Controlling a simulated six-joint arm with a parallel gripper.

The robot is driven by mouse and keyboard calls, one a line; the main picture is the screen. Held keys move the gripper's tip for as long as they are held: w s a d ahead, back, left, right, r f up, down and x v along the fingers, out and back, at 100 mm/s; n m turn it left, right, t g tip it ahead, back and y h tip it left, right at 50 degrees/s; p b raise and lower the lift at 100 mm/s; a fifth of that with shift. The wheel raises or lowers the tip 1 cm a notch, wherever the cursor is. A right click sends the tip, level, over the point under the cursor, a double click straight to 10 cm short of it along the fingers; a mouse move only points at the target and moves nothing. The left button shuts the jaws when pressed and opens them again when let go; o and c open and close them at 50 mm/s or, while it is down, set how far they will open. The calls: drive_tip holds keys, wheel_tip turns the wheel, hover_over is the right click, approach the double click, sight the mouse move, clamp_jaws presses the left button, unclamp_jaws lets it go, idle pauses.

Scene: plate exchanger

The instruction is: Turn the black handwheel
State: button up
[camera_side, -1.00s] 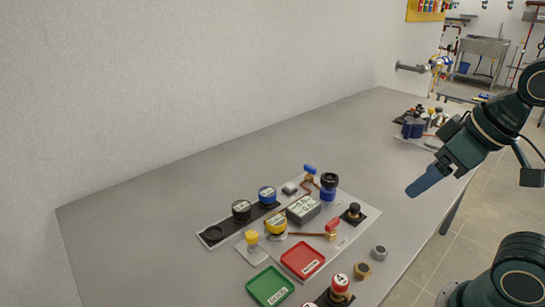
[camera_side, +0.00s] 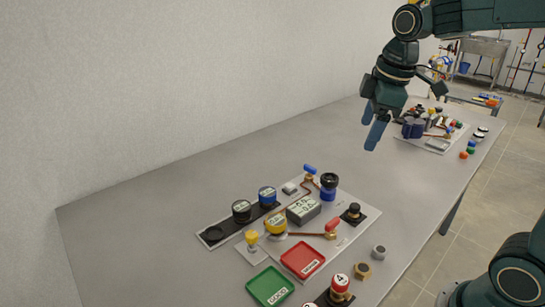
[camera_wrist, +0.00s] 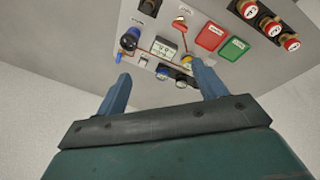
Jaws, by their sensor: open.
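Two black-topped round fittings stand on the near panel (camera_side: 342,236), and I cannot tell for sure which is the handwheel. One is a black wheel on a blue body (camera_side: 329,186), also in the wrist view (camera_wrist: 128,42). The other is a small black knob on a square black base (camera_side: 354,212), at the top of the wrist view (camera_wrist: 149,6). My gripper (camera_side: 370,135) is open and empty, high above the table behind the panel, apart from both. In the wrist view its fingers (camera_wrist: 161,87) are spread, with the panel beyond them.
A red tray (camera_side: 303,261) and a green tray (camera_side: 270,287) lie at the panel's front. A red lever (camera_side: 332,227), a yellow knob (camera_side: 276,225) and red numbered knobs (camera_side: 340,284) stand nearby. Another panel (camera_side: 428,143) is at the far end. The table's left side is bare.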

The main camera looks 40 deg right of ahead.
drive_tip(key=w+d+f+n+g, duration=0.1)
drive_tip(key=w+d+f+n, duration=0.2)
drive_tip(key=w, duration=0.4)
drive_tip(key=n+g, duration=0.2)
drive_tip(key=n, duration=0.2)
hover_over(330, 177)
wheel_tip(330, 177, down, 5)
drive_tip(key=shift+w+d+f, duration=0.1)
drive_tip(key=shift+w+f, duration=0.05)
drive_tip(key=shift+f, duration=0.05)
drive_tip(key=shift+f, duration=0.15)
wheel_tip(330, 177, down, 14)
drive_tip(key=shift+r, duration=0.25)
drive_tip(key=c, duration=1)
